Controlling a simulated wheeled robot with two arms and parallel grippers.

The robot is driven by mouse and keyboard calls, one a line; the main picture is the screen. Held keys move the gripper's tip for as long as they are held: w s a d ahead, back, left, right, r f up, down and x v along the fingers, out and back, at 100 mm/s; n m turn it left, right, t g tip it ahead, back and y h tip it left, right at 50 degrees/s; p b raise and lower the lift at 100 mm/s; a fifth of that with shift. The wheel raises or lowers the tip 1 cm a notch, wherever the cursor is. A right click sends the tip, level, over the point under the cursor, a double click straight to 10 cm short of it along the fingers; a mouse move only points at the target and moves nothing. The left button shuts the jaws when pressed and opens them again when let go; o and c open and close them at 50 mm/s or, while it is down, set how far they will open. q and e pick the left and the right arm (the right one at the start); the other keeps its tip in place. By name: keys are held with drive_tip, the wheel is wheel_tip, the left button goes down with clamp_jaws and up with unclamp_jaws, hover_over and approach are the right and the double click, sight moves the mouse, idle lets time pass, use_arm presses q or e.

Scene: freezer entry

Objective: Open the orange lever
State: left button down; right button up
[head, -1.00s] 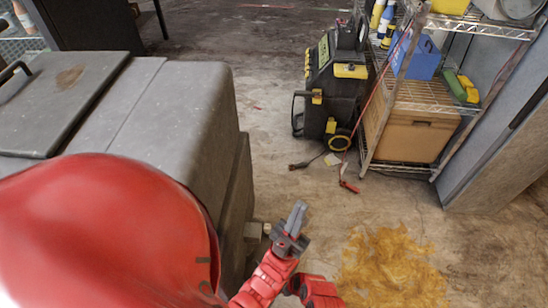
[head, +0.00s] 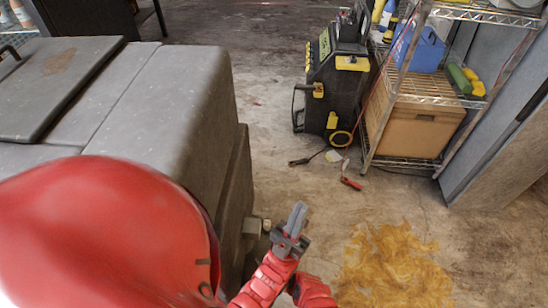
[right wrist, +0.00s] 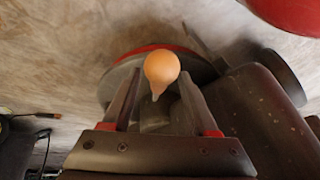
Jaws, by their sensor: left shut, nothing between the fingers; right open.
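The orange lever shows in the right wrist view as a round orange knob (right wrist: 161,67) with a narrow tip. It does not show in the head view. My right gripper (right wrist: 160,84) is open, with one finger on each side of the knob in the picture. I see no finger closed on the knob, and I cannot tell how deep it sits between them. In the head view my left gripper (head: 293,221) is shut and empty, pointing up over the floor beside the grey box.
A large grey box (head: 170,95) with a lid fills the left. A black and yellow machine (head: 337,75) stands at the back, next to a wire shelf (head: 425,92) with bins. A yellow-brown stain (head: 392,265) marks the floor. The middle floor is mostly clear.

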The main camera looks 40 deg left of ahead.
clamp_jaws()
idle(0.3)
idle(1.2)
